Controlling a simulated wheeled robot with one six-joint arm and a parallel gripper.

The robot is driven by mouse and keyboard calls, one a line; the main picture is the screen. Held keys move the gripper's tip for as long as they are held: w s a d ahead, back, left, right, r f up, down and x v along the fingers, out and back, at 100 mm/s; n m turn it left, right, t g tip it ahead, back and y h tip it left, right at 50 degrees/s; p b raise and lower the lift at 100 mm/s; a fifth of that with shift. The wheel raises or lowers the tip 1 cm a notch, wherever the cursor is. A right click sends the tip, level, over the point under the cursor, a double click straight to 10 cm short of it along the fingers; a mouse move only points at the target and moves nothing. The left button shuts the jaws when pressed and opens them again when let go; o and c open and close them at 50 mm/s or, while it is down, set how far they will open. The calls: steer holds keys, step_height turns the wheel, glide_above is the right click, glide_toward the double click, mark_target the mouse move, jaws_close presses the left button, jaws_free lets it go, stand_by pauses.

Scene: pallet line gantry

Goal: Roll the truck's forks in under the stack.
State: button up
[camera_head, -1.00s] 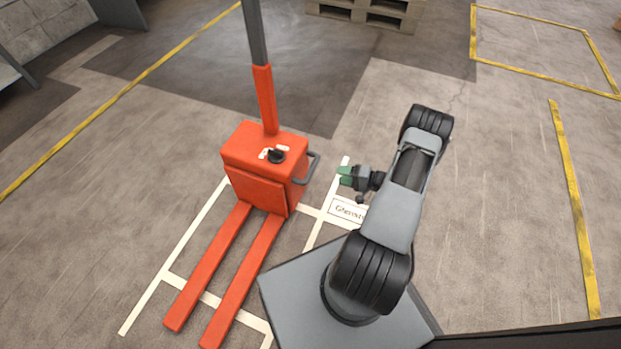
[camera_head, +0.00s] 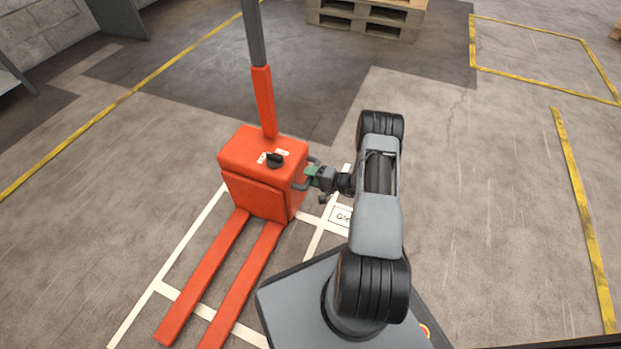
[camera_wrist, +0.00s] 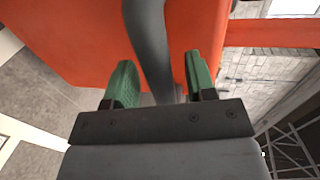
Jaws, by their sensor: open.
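The orange truck (camera_head: 262,185) stands on the floor with its mast upright. Its two forks (camera_head: 205,280) point toward the bottom of the head view. A black knob (camera_head: 275,160) sits on its top, and a grey handle (camera_head: 299,187) sticks out from its right side. My gripper (camera_head: 311,171) is at this handle. In the wrist view my gripper's green fingers (camera_wrist: 160,82) are open, with the grey handle (camera_wrist: 150,45) running between them. I cannot tell whether a finger touches it. A pallet stack (camera_head: 368,16) stands at the top of the head view, partly cut off.
White lines (camera_head: 166,290) mark a bay on the floor around the truck. A yellow line (camera_head: 120,102) runs along the left, another (camera_head: 581,215) along the right. A yellow outlined square (camera_head: 540,52) at upper right is empty. The floor between truck and pallets is clear.

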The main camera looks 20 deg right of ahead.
steer(key=shift+w+a, duration=0.15)
steer(key=shift+c, duration=0.4)
jaws_close()
